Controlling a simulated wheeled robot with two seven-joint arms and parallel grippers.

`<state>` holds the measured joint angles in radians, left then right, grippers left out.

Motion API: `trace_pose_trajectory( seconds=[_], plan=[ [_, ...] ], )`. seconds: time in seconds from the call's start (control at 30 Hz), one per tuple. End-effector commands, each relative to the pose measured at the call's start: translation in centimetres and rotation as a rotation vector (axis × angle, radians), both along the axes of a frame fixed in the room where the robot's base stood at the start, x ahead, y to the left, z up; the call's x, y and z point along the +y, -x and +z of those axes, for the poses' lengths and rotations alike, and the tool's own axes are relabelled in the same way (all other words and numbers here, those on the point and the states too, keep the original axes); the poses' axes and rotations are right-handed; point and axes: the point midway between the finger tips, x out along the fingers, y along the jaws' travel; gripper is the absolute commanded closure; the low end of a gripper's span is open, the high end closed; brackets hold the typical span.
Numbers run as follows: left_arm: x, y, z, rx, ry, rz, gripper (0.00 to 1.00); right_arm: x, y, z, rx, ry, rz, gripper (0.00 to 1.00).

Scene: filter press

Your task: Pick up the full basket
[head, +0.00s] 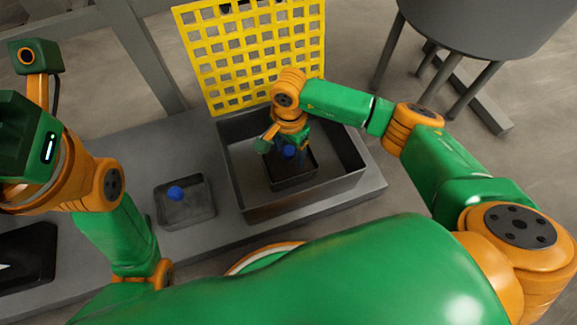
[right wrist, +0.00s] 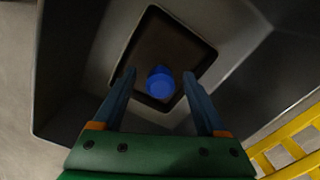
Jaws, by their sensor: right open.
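A dark square basket (head: 296,184) stands inside a large grey bin (head: 350,180). A blue knob (head: 289,151) rises at its middle. In the right wrist view the basket (right wrist: 188,37) has a dark brown inside, and its blue knob (right wrist: 160,82) shows between my fingers. What fills the basket is too dark to tell. My right gripper (right wrist: 160,85) points down over the basket, open, with a finger on each side of the knob and no visible grip on it. In the head view my right gripper (head: 291,148) partly hides the basket. My left gripper is not in view.
A smaller grey basket (head: 203,214) with a blue knob (head: 176,193) stands on the grey platform (head: 110,150) left of the bin. A yellow grid panel (head: 215,60) stands behind the bin. A grey vessel on legs (head: 480,25) is at the upper right. The bin walls surround my gripper.

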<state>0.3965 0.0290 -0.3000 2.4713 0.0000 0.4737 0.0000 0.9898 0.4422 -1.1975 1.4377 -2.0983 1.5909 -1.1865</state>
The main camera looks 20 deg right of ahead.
Motion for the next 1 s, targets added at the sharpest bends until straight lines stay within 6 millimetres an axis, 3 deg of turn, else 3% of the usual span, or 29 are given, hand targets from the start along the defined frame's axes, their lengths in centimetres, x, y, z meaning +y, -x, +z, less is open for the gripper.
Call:
trace_pose_trajectory(
  seconds=[0.2,0.47,1.0],
  plan=[
    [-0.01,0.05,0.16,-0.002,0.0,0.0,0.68,0.01,-0.02,0.03,-0.001,0.0,0.0,0.28],
    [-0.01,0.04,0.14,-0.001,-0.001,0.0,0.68,0.02,-0.01,0.04,0.0,0.0,0.0,0.98],
    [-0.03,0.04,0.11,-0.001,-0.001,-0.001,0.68,0.01,-0.03,0.05,-0.001,0.0,0.0,1.0]
  ],
)
